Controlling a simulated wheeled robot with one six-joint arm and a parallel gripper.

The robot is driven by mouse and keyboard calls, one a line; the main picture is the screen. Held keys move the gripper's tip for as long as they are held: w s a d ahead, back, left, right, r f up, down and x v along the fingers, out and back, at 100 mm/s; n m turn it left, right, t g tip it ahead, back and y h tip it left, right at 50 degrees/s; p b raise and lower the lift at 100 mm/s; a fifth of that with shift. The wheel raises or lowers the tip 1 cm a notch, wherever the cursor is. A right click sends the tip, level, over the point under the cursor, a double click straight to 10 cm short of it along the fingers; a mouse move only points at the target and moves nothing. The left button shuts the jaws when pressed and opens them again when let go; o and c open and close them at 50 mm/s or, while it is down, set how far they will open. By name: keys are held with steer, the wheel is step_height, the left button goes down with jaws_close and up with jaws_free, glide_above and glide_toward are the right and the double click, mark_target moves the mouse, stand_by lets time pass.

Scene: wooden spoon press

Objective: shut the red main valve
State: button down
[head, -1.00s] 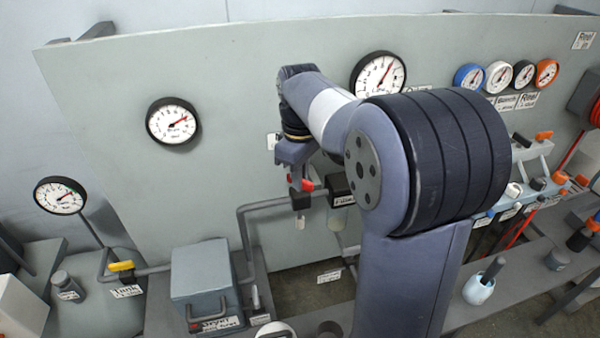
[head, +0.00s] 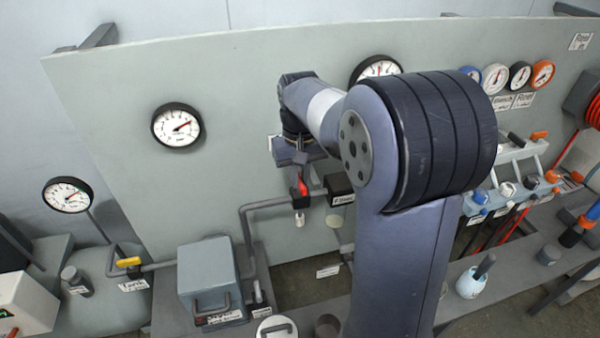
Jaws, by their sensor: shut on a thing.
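The red main valve handle (head: 302,187) shows in the head view as a short red lever, roughly upright, above a dark valve body (head: 300,202) on the grey pipe. My gripper (head: 300,170) points down right at the red handle and is shut on it. The fingertips are small here, and my own wrist hides part of the grip. A small white piece (head: 299,220) hangs just below the valve body.
A dark labelled block (head: 338,188) stands close to the right of the valve. The grey pipe (head: 245,222) bends down toward a grey box (head: 208,275). A yellow-handled valve (head: 128,262) is at the left. The panel carries several gauges.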

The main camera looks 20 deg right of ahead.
mark_target(300, 179)
stand_by(0.4)
steer(key=c, duration=1.5)
jaws_free()
steer(key=shift+o, duration=0.2)
step_height(300, 179, up, 11)
steer(key=shift+f, duration=0.15)
step_height(300, 179, down, 11)
